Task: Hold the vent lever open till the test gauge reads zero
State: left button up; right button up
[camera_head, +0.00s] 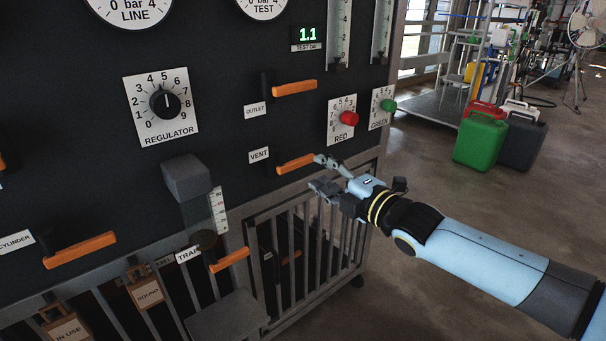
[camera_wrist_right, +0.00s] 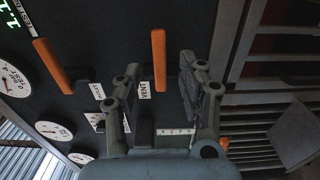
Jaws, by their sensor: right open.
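The orange vent lever (camera_head: 296,164) sticks out to the right beside its VENT label (camera_head: 259,155) on the dark panel. My right gripper (camera_head: 321,172) is open at the lever's outer end. In the right wrist view the lever (camera_wrist_right: 159,60) shows between the two spread fingers (camera_wrist_right: 158,78); neither finger visibly closes on it. The green digital test display (camera_head: 307,35) reads 1.1 bar. The round TEST dial (camera_head: 263,8) is cut off by the top edge, so its needle is hidden. My left gripper is not in view.
The outlet lever (camera_head: 295,88) is just above the vent lever. Red (camera_head: 348,118) and green (camera_head: 388,106) knobs sit to the right. The regulator knob (camera_head: 165,103) is at left; the trap lever (camera_head: 229,260) is below. Open floor lies right of the panel, with jerrycans (camera_head: 480,138) farther back.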

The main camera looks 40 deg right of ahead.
aim_at(306, 163)
jog(key=w, duration=0.3)
jog(key=w+b, duration=0.1)
jog(key=shift+w+r, duration=0.4)
jog(key=shift+s+a+f, duration=0.1)
jog(key=shift+f, duration=0.15)
jog(key=shift+w, duration=0.25)
jog(key=shift+w+a+f, duration=0.1)
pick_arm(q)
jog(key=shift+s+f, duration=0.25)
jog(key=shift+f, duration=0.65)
pick_arm(e)
grip_shut()
